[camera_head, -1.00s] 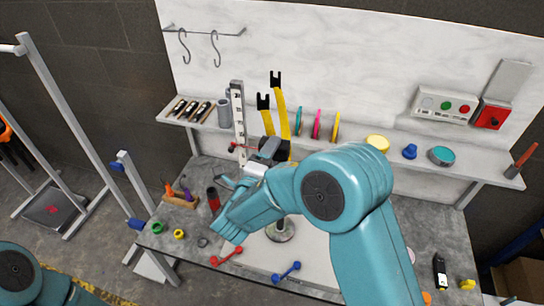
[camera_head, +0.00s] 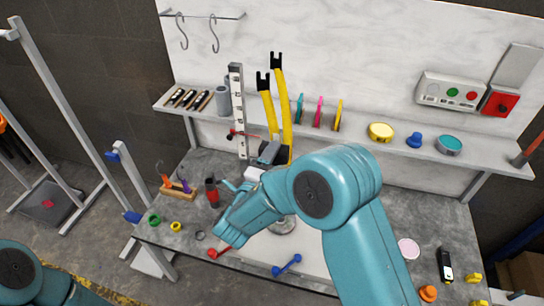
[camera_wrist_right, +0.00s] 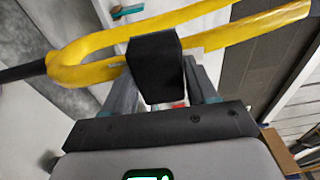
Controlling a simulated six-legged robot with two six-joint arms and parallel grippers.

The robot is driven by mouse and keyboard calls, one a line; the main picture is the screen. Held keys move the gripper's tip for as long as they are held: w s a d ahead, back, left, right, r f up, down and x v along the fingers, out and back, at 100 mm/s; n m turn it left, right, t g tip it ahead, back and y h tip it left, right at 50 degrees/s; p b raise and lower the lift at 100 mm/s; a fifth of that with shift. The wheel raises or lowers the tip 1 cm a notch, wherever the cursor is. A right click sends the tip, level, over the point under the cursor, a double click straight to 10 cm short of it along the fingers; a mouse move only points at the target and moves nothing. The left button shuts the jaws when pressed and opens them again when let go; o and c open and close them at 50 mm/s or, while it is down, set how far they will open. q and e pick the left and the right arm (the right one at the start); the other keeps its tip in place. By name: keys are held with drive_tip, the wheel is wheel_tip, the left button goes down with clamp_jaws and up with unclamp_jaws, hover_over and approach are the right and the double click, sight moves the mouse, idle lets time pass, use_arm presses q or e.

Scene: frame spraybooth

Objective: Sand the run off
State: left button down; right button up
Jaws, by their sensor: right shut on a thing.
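A yellow two-pronged fork with black tips (camera_head: 284,100) stands upright over the bench. My right gripper (camera_head: 266,165) is shut on a dark block (camera_wrist_right: 155,65), seen best in the right wrist view. The yellow fork (camera_wrist_right: 90,72) crosses close behind the block there. I cannot tell whether block and fork touch. No run in the paint can be made out. My left gripper is out of view; only a teal part of that arm shows at the lower left.
The grey bench (camera_head: 440,225) carries a red-and-black cylinder (camera_head: 211,192), a red double-ended tool (camera_head: 220,252), a blue one (camera_head: 287,265) and a black device (camera_head: 445,264). A white scale post (camera_head: 238,105) stands left of the fork. A shelf (camera_head: 360,137) with coloured discs runs behind.

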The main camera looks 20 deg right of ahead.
wheel_tip(320, 180, down, 8)
drive_tip(key=b, duration=0.5)
drive_tip(key=shift+r, duration=0.15)
idle(0.3)
drive_tip(key=shift+s, duration=0.1)
drive_tip(key=shift+s+d+v, duration=0.1)
drive_tip(key=shift+v, duration=1.4)
drive_tip(key=shift+s+d+v, duration=0.1)
drive_tip(key=shift+d+v, duration=0.05)
drive_tip(key=shift+v, duration=1.3)
drive_tip(key=v, duration=0.3)
drive_tip(key=shift+s+d+r+p, duration=0.1)
drive_tip(key=shift+s+d+p, duration=0.05)
drive_tip(key=shift+p, duration=0.2)
